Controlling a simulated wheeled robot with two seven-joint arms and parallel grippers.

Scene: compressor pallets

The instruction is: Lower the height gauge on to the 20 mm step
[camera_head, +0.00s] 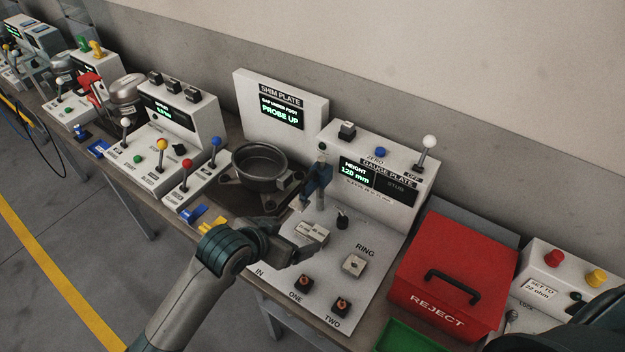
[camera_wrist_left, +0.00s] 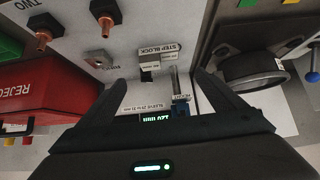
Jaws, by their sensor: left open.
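The height gauge (camera_head: 318,184) has a blue slider on a thin upright post at the back of the white gauge plate; in the wrist view the blue slider (camera_wrist_left: 180,108) lies between my fingers, nearer the right one. The plate's display (camera_head: 355,172) reads HEIGHT 120 mm. The stepped block (camera_head: 313,232) stands in front of the gauge; it also shows beside its STEP BLOCK label in the wrist view (camera_wrist_left: 151,68). My left gripper (camera_head: 303,238) is open over the plate by the block, not visibly touching the slider (camera_wrist_left: 160,80). My right gripper is out of view.
A round dark pan (camera_head: 260,165) stands left of the gauge. A square RING piece (camera_head: 354,265) and two copper-topped pieces (camera_head: 303,283) sit on the plate's front. A red REJECT box (camera_head: 450,265) stands right, with a green tray (camera_head: 405,337) before it.

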